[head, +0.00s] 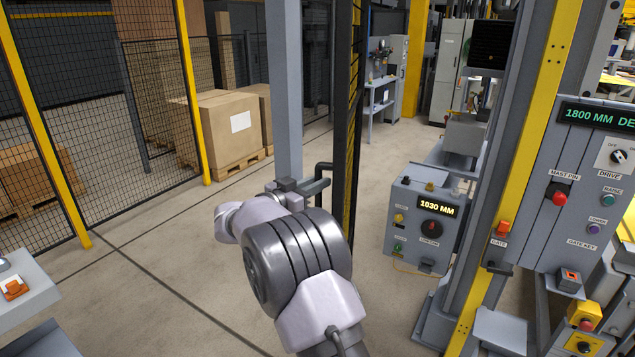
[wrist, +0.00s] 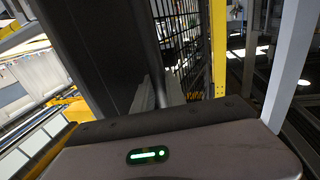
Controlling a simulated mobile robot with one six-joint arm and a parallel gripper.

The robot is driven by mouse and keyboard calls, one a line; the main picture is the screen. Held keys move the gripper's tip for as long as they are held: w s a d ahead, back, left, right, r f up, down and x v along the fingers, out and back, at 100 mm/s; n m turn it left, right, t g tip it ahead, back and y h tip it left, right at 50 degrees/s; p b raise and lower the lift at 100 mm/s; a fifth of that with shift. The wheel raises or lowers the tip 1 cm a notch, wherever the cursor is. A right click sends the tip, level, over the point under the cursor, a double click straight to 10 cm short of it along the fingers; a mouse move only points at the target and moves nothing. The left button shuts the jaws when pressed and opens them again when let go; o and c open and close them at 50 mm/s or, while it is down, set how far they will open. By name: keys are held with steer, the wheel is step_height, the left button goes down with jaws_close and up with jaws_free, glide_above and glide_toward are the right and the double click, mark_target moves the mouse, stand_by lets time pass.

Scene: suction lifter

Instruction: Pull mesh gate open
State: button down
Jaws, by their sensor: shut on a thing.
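The mesh gate (head: 346,110) is seen nearly edge-on in the head view, a tall dark frame with yellow along it. Its black handle (head: 322,167) juts out to the left at about mid-height. My gripper (head: 312,187) is shut on this handle; my own wrist hides part of the grip. In the wrist view the gate's dark frame (wrist: 95,45) rises close in front of my gripper's housing, with black mesh (wrist: 180,40) to its right. The fingertips do not show there.
A grey post (head: 288,90) stands just left of the gate. A control box reading 1030 MM (head: 412,243) and a larger control panel (head: 570,220) stand to the right. Yellow-posted mesh fencing (head: 150,110) and boxes on pallets (head: 225,130) are at the left. The floor between is clear.

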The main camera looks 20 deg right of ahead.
steer(key=shift+d+r, duration=0.1)
steer(key=shift+r, duration=0.1)
steer(key=c, duration=1.5)
jaws_free()
steer(key=shift+w+d+f, duration=0.1)
steer(key=shift+o, duration=0.7)
steer(key=shift+d+f, duration=0.1)
steer(key=shift+d, duration=0.05)
steer(key=shift+a, duration=0.2)
steer(key=p+v, duration=0.1)
steer(key=v, duration=1.6)
steer(key=shift+p, duration=0.3)
steer(key=shift+a, duration=0.15)
